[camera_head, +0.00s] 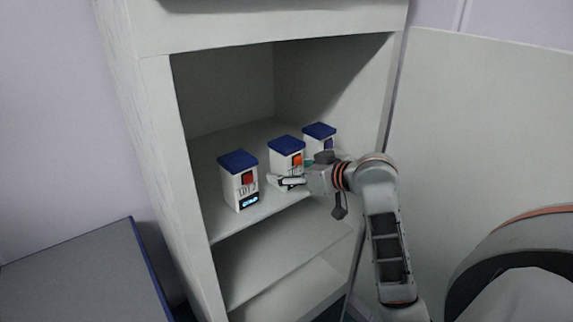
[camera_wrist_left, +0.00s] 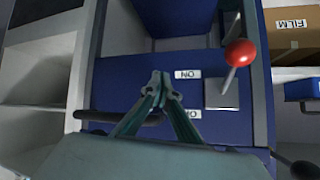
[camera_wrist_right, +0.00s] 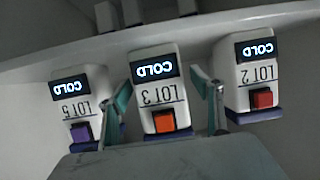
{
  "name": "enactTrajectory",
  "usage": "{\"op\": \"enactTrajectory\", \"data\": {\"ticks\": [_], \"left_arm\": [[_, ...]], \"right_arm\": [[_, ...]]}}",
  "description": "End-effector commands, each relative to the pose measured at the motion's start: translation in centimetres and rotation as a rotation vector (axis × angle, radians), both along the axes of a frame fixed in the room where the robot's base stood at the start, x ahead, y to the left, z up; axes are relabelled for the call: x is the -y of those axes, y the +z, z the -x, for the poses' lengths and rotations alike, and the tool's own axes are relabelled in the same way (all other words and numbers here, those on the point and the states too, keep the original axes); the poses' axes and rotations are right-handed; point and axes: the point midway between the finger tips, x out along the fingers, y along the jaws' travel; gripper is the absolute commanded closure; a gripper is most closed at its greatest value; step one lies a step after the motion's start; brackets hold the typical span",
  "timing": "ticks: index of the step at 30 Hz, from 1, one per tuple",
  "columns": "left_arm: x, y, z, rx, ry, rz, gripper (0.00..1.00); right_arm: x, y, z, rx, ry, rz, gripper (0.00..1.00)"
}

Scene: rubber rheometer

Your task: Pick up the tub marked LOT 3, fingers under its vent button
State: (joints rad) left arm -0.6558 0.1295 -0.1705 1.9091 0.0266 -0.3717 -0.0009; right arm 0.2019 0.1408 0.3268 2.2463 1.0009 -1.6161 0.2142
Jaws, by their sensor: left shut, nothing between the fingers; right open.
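The tub marked LOT 3 (camera_wrist_right: 157,92), white with a blue lid, stands in the middle of a row of three, upside down in the right wrist view. Its orange vent button (camera_wrist_right: 164,121) is near the lid and its display reads COLD. In the head view this tub (camera_head: 286,156) stands upright on the shelf, its lower front partly hidden by my right gripper (camera_head: 292,182). In the right wrist view the open fingers (camera_wrist_right: 166,98) frame LOT 3 on both sides; contact cannot be told. My left gripper (camera_wrist_left: 160,80) is shut and empty.
Tub LOT 2 (camera_head: 238,180) with a red button stands left; LOT 5 (camera_wrist_right: 82,106), purple button, stands right, partly behind my right gripper in the head view. Cabinet walls flank the shelf (camera_head: 228,226). A red-knobbed lever (camera_wrist_left: 239,53) and FILM box (camera_wrist_left: 292,30) are near my left gripper.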

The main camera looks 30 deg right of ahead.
Motion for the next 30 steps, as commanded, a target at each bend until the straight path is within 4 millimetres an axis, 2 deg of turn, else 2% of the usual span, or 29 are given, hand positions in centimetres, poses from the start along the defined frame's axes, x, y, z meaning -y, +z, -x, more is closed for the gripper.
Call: {"op": "enactTrajectory", "data": {"ticks": [4, 11, 12, 17, 18, 30], "left_arm": [[0.08, 0.07, -0.01, 0.001, 0.001, 0.002, 1.0], [0.5, 0.14, -0.06, 0.0, 0.007, 0.012, 1.0], [0.57, 0.15, -0.07, 0.0, 0.009, 0.014, 1.0], [0.69, 0.18, -0.08, 0.001, 0.01, 0.017, 1.0], [0.68, 0.18, -0.09, 0.001, 0.01, 0.017, 1.0], [0.34, 0.16, -0.13, 0.002, 0.003, 0.007, 1.0]], "right_arm": [[-0.23, -0.58, -1.25, -0.001, 0.0, -0.001, 0.35], [-0.24, -0.68, -1.42, -0.001, 0.0, 0.001, 0.35], [-0.24, -0.68, -1.42, -0.001, 0.0, 0.001, 0.37], [-0.23, -0.68, -1.4, -0.001, 0.0, 0.001, 0.79], [-0.23, -0.68, -1.4, -0.001, 0.0, 0.001, 0.83], [-0.19, -0.1, -1.42, 0.002, 0.001, 0.004, 0.83]]}}
